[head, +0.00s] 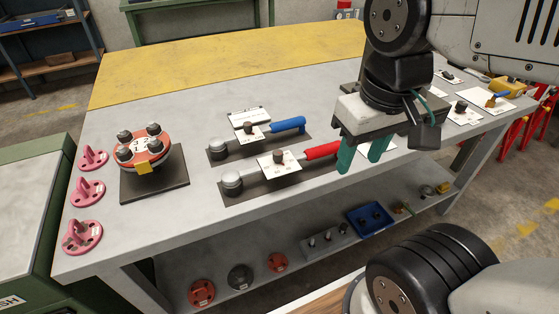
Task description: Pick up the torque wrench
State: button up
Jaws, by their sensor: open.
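Two wrench-like tools lie side by side on dark mats on the grey workbench (330,82). One has a blue handle (289,125), the other, nearer one a red handle (321,151). Each has a round silver head at its left end and a white card with a dark knob at its middle. I cannot tell from the labels which one is the torque wrench. My gripper (362,155) points down with teal fingers apart and nothing visible between them. Its left finger overlaps the right end of the red handle in the picture; whether they touch is unclear.
A red flanged spool (143,147) with dark bolts stands on a dark plate at the left. Several pink brackets (87,193) line the left edge. Small parts on white cards (466,113) lie at the right. The yellow back strip (220,62) is clear.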

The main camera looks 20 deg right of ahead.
aim_at(232, 184)
jog(key=k, duration=0.5)
jog(key=u, duration=0.95)
jog(key=i, duration=0.7)
jog(key=z, duration=2.1)
